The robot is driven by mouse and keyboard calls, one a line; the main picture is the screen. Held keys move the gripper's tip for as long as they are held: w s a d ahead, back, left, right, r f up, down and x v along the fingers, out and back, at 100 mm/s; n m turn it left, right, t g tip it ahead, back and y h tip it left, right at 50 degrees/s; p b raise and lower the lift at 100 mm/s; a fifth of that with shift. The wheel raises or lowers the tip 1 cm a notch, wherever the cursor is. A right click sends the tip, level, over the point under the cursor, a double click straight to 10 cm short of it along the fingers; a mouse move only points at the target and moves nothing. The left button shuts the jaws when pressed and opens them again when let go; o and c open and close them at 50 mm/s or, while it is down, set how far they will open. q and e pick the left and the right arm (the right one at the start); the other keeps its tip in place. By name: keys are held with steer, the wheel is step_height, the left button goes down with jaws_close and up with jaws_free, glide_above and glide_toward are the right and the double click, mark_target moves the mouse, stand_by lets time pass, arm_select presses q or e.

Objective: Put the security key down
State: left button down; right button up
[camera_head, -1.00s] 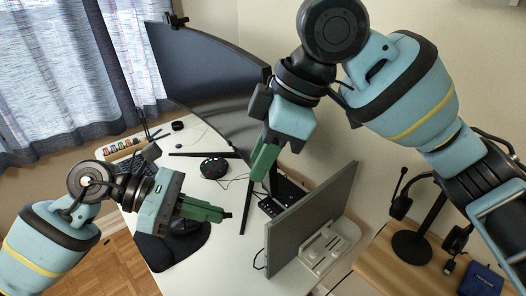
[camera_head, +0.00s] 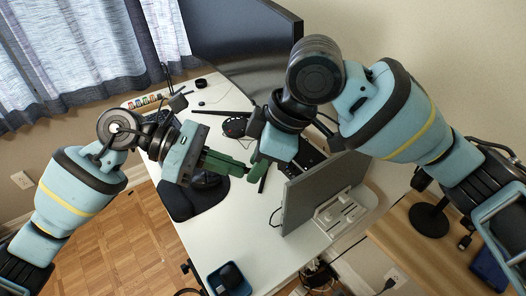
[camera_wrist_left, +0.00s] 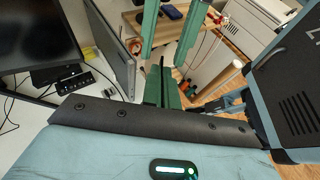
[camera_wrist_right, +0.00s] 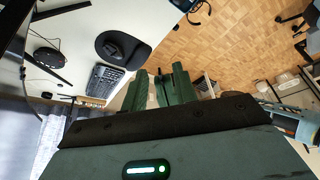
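In the head view my left gripper (camera_head: 232,168) is above the white desk and points right. Its green fingers (camera_wrist_left: 162,88) lie close together in the left wrist view and look shut. My right gripper (camera_head: 257,172) hangs down just beside the left fingertips. In the right wrist view its fingers (camera_wrist_right: 158,82) stand apart, with a gap between them. Both grippers are held high, their tips very near each other; I cannot tell whether they touch.
A grey monitor (camera_head: 318,190) and a white stand (camera_head: 345,212) are right of the grippers. A large curved monitor (camera_head: 245,50) stands behind. A mouse pad (camera_head: 180,203) and a blue bin (camera_head: 228,280) are nearer. The desk (camera_head: 240,235) has clear room in front.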

steer(key=shift+c, duration=0.4)
jaws_close()
arm_select(q)
steer(key=c, duration=1.6)
jaws_free()
steer(key=s+v, duration=0.1)
steer(key=v, duration=1.1)
steer(key=shift+w, duration=0.45)
